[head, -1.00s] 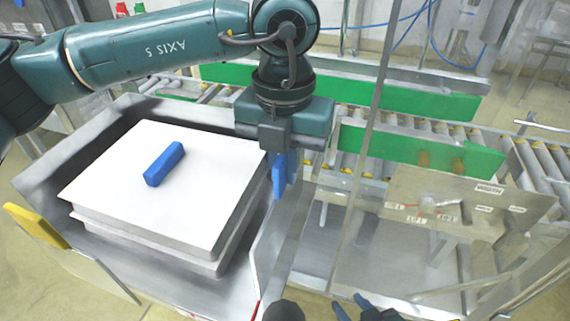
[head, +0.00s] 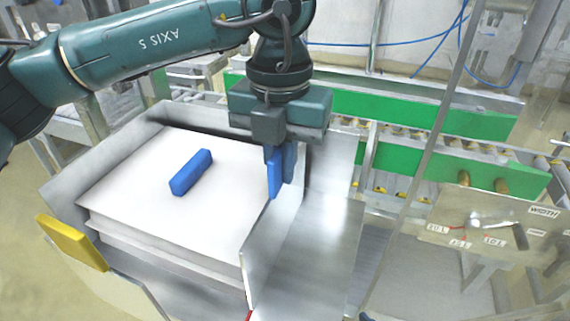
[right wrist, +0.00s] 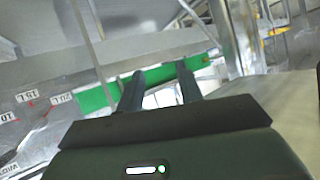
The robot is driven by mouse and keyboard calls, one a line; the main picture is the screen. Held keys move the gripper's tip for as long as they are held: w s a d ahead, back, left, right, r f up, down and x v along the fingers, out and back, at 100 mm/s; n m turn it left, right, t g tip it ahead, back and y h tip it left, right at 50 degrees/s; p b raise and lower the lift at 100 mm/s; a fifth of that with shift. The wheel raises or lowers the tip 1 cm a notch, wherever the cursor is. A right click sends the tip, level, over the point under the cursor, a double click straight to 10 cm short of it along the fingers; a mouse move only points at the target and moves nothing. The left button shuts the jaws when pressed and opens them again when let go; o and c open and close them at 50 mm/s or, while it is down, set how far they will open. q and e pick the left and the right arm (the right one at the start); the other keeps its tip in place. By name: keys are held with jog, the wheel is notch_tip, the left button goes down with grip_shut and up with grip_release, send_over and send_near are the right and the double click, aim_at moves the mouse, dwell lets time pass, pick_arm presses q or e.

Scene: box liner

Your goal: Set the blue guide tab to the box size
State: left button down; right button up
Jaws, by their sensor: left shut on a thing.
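The blue guide tab (head: 275,178) stands upright at the top of the grey side guide wall (head: 258,262), along the right side of a white stack of sheets (head: 130,198). My left gripper (head: 280,160) points down from above and is shut on the tab; its fingers partly hide it. The guide wall is close beside the stack's right edge; I cannot tell whether they touch. In the right wrist view, my right gripper (right wrist: 157,84) has its two fingers apart with nothing between them.
A loose blue block (head: 190,172) lies on the stack. A yellow tab (head: 72,242) is at the box's front left. A plate marked WIDTH (head: 490,230) with 20 L, 15 L and 10 L labels is at right. Green rails (head: 400,112) and a roller conveyor lie behind.

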pick_arm(q)
jog(key=c, duration=1.5)
grip_release()
jog(key=shift+r, duration=0.1)
notch_tip(320, 180, up, 13)
jog(key=shift+s, duration=0.1)
